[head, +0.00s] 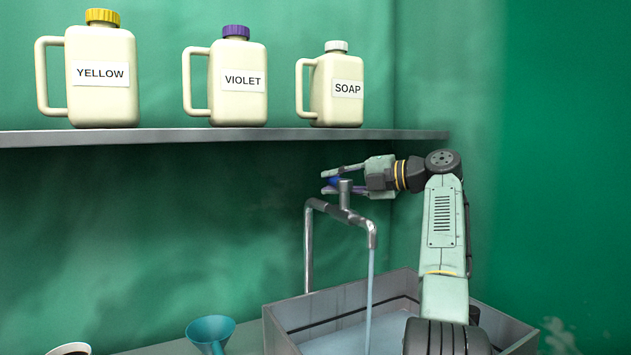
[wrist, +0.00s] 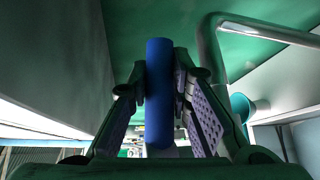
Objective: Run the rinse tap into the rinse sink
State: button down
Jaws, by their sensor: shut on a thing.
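The rinse tap (head: 344,208) is a chrome pipe with a spout that bends down over the rinse sink (head: 290,341). Water runs from the spout in a thin stream into the grey sink, where water covers the bottom. The tap's blue handle (wrist: 159,95) stands between my fingers in the wrist view. My gripper (head: 330,182) is shut on this handle, at the top of the tap. In the head view the fingers hide most of the handle. The tap's pipe also shows at the right of the wrist view.
A shelf (head: 200,137) above the tap's left side holds a yellow jug (head: 101,100), a violet jug (head: 238,95) and a soap jug (head: 337,100). A teal funnel (head: 210,330) stands left of the sink. Walls close in behind and at the right.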

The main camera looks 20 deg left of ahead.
jog(key=shift+s+a+g, duration=0.15)
jog(key=shift+a+g, duration=0.05)
jog(key=shift+g, duration=0.1)
dwell(0.4)
jog(key=c, duration=1.4)
grip_release()
jog(key=shift+c, duration=0.2)
jog(key=d+r, duration=0.1)
jog(key=d, duration=0.6)
jog(key=shift+s+d, duration=0.15)
jog(key=shift+s, duration=0.25)
